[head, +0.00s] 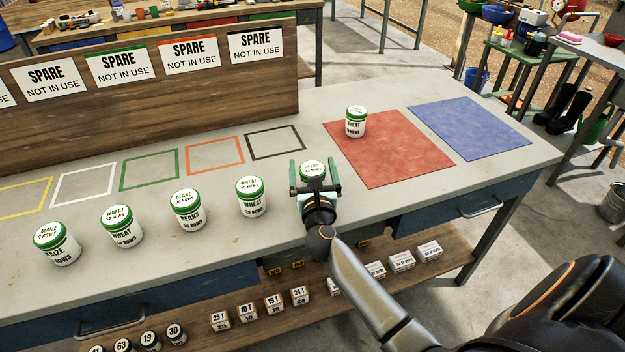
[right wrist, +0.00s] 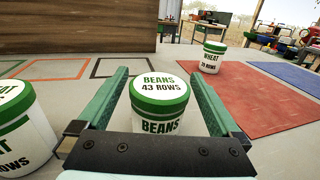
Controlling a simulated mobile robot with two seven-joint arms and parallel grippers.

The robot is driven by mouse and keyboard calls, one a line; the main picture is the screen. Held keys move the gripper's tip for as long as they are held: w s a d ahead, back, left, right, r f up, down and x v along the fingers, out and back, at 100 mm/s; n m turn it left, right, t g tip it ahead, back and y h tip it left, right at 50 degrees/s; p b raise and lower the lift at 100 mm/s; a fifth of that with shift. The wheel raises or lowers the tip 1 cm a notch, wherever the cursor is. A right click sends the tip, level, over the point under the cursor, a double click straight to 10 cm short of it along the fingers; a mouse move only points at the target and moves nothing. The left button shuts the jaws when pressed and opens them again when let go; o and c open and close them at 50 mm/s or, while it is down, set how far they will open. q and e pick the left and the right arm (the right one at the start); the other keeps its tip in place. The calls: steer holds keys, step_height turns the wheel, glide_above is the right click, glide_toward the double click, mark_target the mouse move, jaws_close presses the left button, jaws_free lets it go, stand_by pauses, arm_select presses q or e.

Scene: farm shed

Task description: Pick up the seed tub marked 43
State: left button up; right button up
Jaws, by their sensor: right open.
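The seed tub marked 43 (right wrist: 159,99) is white with a green-rimmed lid reading "BEANS 43 ROWS". In the right wrist view it stands upright between the two fingers of my right gripper (right wrist: 160,100), which is open around it. In the head view this tub (head: 313,170) shows mostly its lid, its body hidden behind my right gripper (head: 315,178). I cannot tell whether a finger touches it. My left gripper is not in view.
Several similar tubs stand in a row to the left, the nearest a wheat tub (head: 251,197). Another wheat tub (head: 355,122) stands on the red mat (head: 395,155). The blue mat (head: 470,127) is empty. A wooden board (head: 150,105) with SPARE signs stands behind.

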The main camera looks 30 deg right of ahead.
steer(key=shift+x, duration=0.95)
steer(key=c, duration=1.4)
